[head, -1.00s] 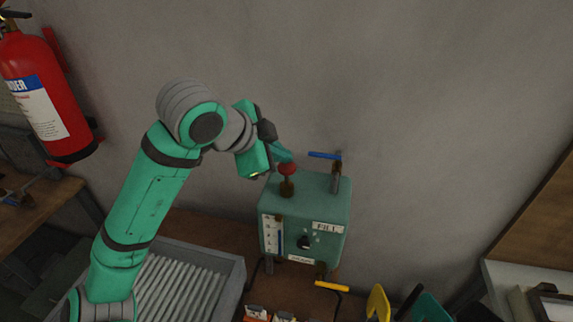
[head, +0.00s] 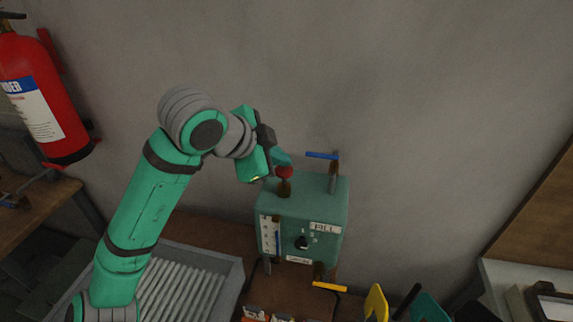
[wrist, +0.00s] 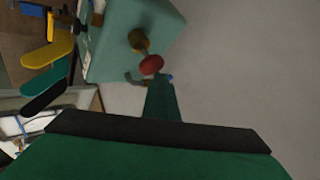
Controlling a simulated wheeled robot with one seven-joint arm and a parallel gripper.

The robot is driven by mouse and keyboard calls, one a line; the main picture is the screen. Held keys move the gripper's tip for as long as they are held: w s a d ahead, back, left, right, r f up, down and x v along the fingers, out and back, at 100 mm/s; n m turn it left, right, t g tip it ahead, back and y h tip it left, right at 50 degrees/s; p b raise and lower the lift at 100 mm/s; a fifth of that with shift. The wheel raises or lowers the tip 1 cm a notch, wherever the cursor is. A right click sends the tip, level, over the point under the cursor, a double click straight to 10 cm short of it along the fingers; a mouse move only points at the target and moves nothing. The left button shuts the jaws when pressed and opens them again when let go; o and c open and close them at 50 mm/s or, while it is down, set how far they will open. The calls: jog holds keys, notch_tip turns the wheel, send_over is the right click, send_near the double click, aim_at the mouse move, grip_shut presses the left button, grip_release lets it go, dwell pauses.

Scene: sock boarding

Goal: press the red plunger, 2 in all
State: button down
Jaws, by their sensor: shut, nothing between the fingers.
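The red plunger (head: 284,172) is a round knob on a brass-coloured stem on top of a teal box (head: 335,205) labelled FILL. My gripper (head: 281,158) is shut and empty, its fingertips at the top of the knob, pointing down. They look to be touching it or very close; I cannot tell which. In the wrist view my fingers (wrist: 162,100) point at the red plunger (wrist: 151,65), whose stem runs to the teal box (wrist: 125,40).
A blue-handled valve (head: 322,156) stands on the box right of the plunger. A yellow handle (head: 329,286) sticks out below. A ribbed tray (head: 238,285) lies at lower left. A fire extinguisher (head: 38,100) hangs at far left. The grey wall is close behind.

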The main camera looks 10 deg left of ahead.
jog(key=shift+s+a+f, duration=0.15)
jog(key=shift+a+f, duration=0.05)
jog(key=shift+a, duration=0.05)
jog(key=shift+d+f, duration=0.25)
jog(key=shift+f, duration=0.35)
dwell(0.7)
jog(key=shift+a+f, duration=0.1)
jog(key=shift+a, duration=0.1)
jog(key=shift+f, duration=0.15)
jog(key=shift+d, duration=0.15)
dwell(0.5)
jog(key=shift+w+r, duration=0.2)
jog(key=shift+r, duration=0.9)
jog(key=shift+d+r, duration=0.15)
jog(key=shift+r, duration=0.3)
jog(key=shift+s+a+r, duration=0.15)
jog(key=shift+a+r, duration=0.15)
jog(key=shift+r, duration=0.2)
